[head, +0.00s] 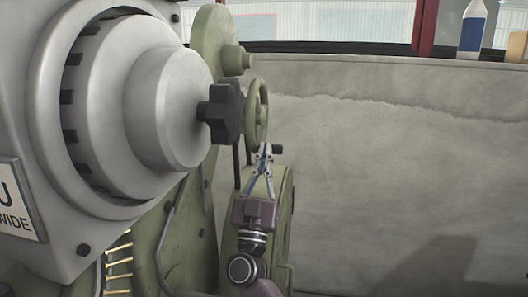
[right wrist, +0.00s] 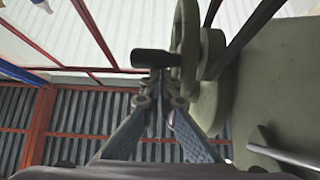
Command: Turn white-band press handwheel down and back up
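The green press (head: 216,50) stands behind and right of a large grey machine head. Its handwheel (head: 257,110) is a green spoked wheel seen nearly edge-on, with a short black handle (head: 279,149) at its lower rim. I see no white band. My right gripper (head: 264,150) reaches up from below with its fingertips close together at the handle. In the right wrist view the fingertips (right wrist: 160,82) lie just by the black handle (right wrist: 150,58), left of the wheel rim (right wrist: 184,40). Whether they touch is unclear. I see nothing clasped between them. My left gripper is out of view.
The grey machine head (head: 125,95) with a black knob (head: 222,114) fills the left, close to the wheel. Several brass-coloured pins (head: 118,262) show at lower left. Space right of the wheel is open before a concrete wall (head: 400,170).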

